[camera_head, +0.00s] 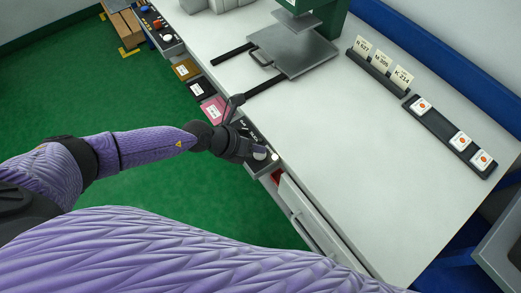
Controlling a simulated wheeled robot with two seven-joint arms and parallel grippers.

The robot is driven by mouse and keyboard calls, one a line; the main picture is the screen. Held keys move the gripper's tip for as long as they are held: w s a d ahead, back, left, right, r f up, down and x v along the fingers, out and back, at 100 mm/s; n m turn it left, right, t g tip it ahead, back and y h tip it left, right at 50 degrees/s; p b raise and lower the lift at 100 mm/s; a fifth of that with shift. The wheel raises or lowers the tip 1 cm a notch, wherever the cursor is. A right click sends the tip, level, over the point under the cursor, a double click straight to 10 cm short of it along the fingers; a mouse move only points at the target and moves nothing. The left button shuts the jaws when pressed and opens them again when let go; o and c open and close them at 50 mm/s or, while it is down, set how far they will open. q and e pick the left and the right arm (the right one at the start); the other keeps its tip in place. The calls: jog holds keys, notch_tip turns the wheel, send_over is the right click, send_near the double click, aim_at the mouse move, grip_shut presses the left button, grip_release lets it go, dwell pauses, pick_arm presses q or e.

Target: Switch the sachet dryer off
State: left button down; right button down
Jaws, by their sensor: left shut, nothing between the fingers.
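My left arm comes in from the left, and its gripper (262,151) is shut and empty. It is at a dark control box (262,168) on the front edge of the white table. The box has small lettering, too small to read, and a pale round control (275,157) close beside the fingertips. The gripper covers part of the box, and I cannot tell whether the fingers touch a control. No part is clearly marked as the sachet dryer. My right gripper is not in view.
A green press with a grey plate (292,50) stands on the white table (335,165). Card holders (377,72) and a dark tray (437,125) with white square pieces lie at the right. Another control box (160,35) is at the far left edge. The near tabletop is clear.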

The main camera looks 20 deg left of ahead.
aim_at(257, 155)
pick_arm(q)
jog(key=shift+f, duration=0.45)
jog(key=shift+f+b, duration=0.25)
jog(key=shift+b, duration=0.2)
jog(key=shift+r+p, duration=0.7)
jog(key=shift+p, duration=0.1)
notch_tip(257, 155, up, 6)
jog(key=p, duration=0.6)
jog(key=shift+r, duration=0.2)
jog(key=shift+f, duration=0.2)
